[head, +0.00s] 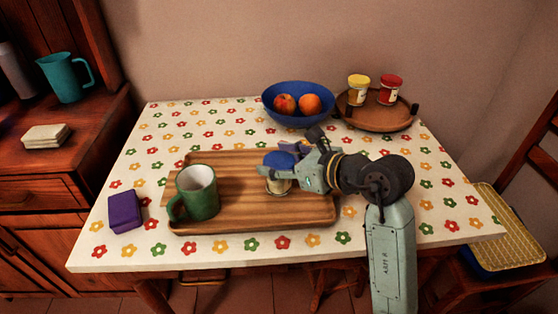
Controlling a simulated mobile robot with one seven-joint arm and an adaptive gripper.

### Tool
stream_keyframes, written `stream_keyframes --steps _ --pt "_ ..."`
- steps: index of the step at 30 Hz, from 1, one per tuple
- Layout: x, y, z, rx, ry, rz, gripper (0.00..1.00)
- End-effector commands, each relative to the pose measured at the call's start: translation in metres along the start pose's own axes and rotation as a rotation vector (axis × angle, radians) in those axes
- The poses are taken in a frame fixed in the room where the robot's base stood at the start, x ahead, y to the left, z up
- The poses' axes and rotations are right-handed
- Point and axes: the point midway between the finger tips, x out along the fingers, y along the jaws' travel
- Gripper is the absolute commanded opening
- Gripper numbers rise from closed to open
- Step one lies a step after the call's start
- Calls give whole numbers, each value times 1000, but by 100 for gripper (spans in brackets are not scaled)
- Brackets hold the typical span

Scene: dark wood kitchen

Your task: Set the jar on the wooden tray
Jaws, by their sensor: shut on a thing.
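A jar (278,186) with a blue lid and a pale body is between my gripper's fingers, over the right part of the wooden tray (240,215). My gripper (279,162) is shut on the jar, reaching in from the right. The jar looks upright. Its base looks to be at or close to the tray surface; I cannot tell whether it touches. The fingers hide part of the jar. A green mug (198,192) stands on the left part of the same tray.
A purple box (125,212) lies left of the tray. Behind are a blue bowl (298,118) with fruit and a round wooden tray (376,124) with a yellow-lidded jar (358,92) and a red-lidded jar (390,92). The tray's middle is free.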

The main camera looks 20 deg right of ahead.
Motion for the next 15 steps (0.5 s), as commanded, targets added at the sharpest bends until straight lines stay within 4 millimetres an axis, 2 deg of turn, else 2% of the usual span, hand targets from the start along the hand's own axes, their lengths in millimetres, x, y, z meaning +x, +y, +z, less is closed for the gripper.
stream_keyframes --steps 1,2,10,15 --pt "1 0 -2 -1 -1 -1 14" --pt "0 0 -1 0 0 0 56" --pt "0 0 -1 0 0 0 74" --pt "0 0 0 0 0 0 74"
